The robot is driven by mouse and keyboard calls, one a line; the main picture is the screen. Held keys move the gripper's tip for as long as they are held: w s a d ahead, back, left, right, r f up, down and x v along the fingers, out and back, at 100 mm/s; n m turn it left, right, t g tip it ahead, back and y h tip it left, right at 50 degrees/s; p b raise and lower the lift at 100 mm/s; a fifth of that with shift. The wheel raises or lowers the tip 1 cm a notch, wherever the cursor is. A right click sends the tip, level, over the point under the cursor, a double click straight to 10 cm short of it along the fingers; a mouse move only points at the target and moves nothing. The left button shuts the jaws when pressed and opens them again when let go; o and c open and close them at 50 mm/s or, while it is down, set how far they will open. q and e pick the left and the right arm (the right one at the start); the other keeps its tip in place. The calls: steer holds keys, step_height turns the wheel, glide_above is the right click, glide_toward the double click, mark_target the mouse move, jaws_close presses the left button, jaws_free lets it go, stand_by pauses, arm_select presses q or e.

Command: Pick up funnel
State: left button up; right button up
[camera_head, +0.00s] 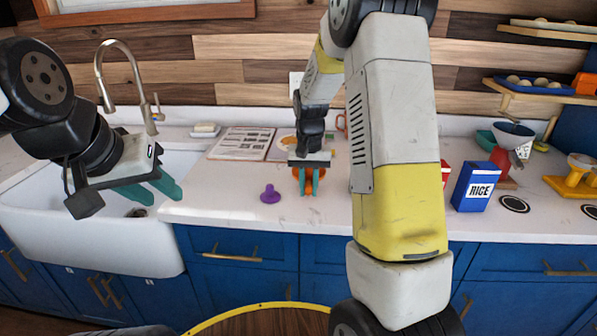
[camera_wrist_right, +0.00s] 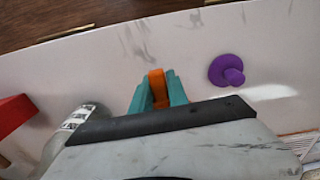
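A purple funnel-shaped thing (camera_head: 270,194) stands on the counter, wide end down and narrow stem up. It also shows in the right wrist view (camera_wrist_right: 226,71), apart from my right gripper. My right gripper (camera_head: 308,190) is down at the counter with an orange object (camera_head: 322,174) between its teal fingers. In the right wrist view the orange object (camera_wrist_right: 157,86) fills the gap between the fingertips (camera_wrist_right: 158,100). The fingers hide part of its shape. My left gripper (camera_head: 160,192) is over the sink's right edge, empty, its fingers apart.
A white sink (camera_head: 90,235) with a tall faucet (camera_head: 115,80) is at left. An open book (camera_head: 242,142) lies behind the purple thing. A blue rice box (camera_head: 475,187) stands at right, near black round counter inserts (camera_head: 514,204). The counter's front strip is clear.

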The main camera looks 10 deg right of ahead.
jaws_close()
steer(key=shift+r, duration=0.15)
steer(key=shift+r, duration=0.6)
step_height(320, 180, up, 2)
steer(key=shift+r, duration=0.15)
steer(key=s+d+r, duration=0.1)
steer(key=s+d, duration=0.2)
steer(key=s, duration=1.2)
steer(key=shift+s, duration=0.4)
steer(key=shift+r, duration=0.1)
